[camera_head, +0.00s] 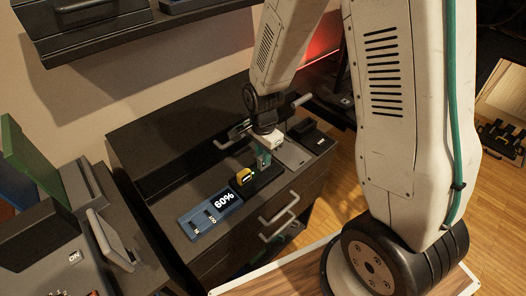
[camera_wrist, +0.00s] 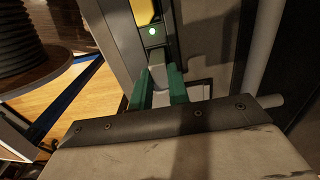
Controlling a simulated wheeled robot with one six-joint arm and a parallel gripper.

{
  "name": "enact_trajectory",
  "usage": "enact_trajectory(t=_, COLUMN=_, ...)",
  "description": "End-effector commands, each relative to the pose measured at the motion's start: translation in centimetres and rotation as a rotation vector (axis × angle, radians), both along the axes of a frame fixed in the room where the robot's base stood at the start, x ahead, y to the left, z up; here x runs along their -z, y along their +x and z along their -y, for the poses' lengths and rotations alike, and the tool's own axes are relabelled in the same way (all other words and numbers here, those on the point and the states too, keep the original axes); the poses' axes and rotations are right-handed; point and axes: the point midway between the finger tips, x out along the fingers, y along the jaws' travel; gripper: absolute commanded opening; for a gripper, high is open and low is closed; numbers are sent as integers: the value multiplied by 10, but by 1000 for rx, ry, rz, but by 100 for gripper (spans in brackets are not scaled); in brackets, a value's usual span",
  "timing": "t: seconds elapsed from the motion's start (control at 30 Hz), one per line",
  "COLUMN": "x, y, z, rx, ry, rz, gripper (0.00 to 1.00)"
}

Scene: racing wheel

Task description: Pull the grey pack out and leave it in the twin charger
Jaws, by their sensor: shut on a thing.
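My gripper (camera_head: 263,160) points down over the dark twin charger (camera_head: 266,180) on the black cabinet. In the wrist view its green fingers (camera_wrist: 158,84) are shut on a grey block, which I take for the grey pack (camera_wrist: 157,73). The fingers hide much of the pack in the head view. I cannot tell whether it is seated in the charger or just above it. A yellow pack (camera_head: 245,175) stands at the charger's left side, and it shows at the top of the wrist view (camera_wrist: 143,10). A green light (camera_wrist: 152,31) glows between the two packs.
A blue panel (camera_head: 210,214) reading 60% lies left of the charger. A grey plate (camera_head: 292,153) and a small dark block (camera_head: 303,130) lie to the right. Cabinet handles (camera_head: 280,207) stick out in front. A shelf (camera_head: 90,25) hangs at the upper left.

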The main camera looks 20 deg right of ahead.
Motion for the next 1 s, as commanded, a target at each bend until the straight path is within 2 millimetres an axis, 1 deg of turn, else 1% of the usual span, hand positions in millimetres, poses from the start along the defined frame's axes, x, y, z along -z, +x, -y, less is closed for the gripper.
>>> enact_trajectory(t=0.4, x=11, y=0, z=0, rx=0, ry=0, rz=-1, gripper=0)
enact_trajectory(t=0.43, x=10, y=0, z=0, rx=0, ry=0, rz=0, gripper=23)
enact_trajectory(t=0.47, x=10, y=0, z=0, rx=0, ry=0, rz=0, gripper=31)
enact_trajectory(t=0.5, x=10, y=0, z=0, rx=0, ry=0, rz=0, gripper=42)
enact_trajectory(t=0.83, x=7, y=0, z=0, rx=0, ry=0, rz=1, gripper=43)
enact_trajectory(t=0.93, x=-3, y=1, z=0, rx=0, ry=0, rz=4, gripper=43)
enact_trajectory(t=1.0, x=-14, y=1, z=0, rx=0, ry=1, rz=5, gripper=43)
